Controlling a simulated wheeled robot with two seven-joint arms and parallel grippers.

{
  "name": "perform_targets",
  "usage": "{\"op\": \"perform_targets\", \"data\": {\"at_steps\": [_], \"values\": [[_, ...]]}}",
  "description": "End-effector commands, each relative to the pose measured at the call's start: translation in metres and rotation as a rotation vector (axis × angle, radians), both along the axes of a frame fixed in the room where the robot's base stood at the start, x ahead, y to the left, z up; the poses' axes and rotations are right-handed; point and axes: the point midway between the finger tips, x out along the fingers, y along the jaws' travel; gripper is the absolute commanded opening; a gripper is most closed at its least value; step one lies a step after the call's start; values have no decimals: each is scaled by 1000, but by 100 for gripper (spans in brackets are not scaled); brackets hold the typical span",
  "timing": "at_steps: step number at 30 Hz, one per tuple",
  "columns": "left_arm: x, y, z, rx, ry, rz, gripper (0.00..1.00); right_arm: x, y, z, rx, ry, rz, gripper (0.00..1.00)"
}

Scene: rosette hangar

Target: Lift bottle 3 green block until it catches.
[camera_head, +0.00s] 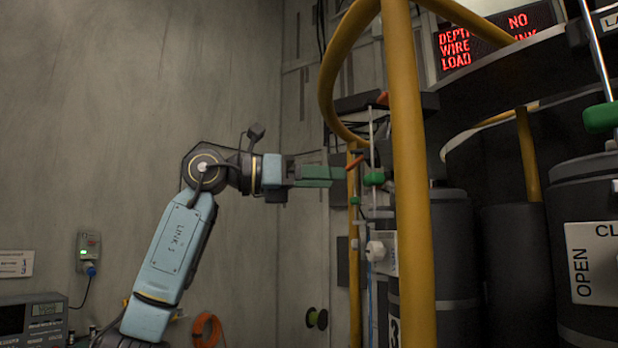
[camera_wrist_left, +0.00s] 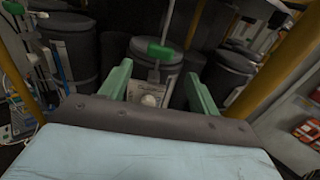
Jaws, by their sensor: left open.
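The green block (camera_head: 374,178) of bottle 3 sits on a thin upright rod, partly behind a yellow post, above a dark bottle with a label (camera_head: 393,330) showing a 3. My left gripper (camera_head: 345,173) is open with green fingers, level with the block and a little to its left, apart from it. In the left wrist view the green block (camera_wrist_left: 160,49) lies ahead of the left gripper (camera_wrist_left: 160,70), centred between the fingertips but beyond them. A white knob (camera_wrist_left: 150,99) shows below it. My right gripper is not in view.
A thick yellow post (camera_head: 408,180) stands just right of the block, with a curved yellow rail (camera_head: 335,75) above. Another green block (camera_head: 602,117) is on a rod at far right, over a bottle labelled OPEN.

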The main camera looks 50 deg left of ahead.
Motion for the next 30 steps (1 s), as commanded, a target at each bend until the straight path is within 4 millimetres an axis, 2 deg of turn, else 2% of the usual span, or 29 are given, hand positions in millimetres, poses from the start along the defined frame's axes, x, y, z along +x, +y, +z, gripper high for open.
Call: {"op": "perform_targets", "data": {"at_steps": [27,30], "values": [[66,-35,1,-1,0,-3,62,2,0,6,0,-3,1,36],[67,-35,1,0,-1,0,62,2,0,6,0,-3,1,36]]}}
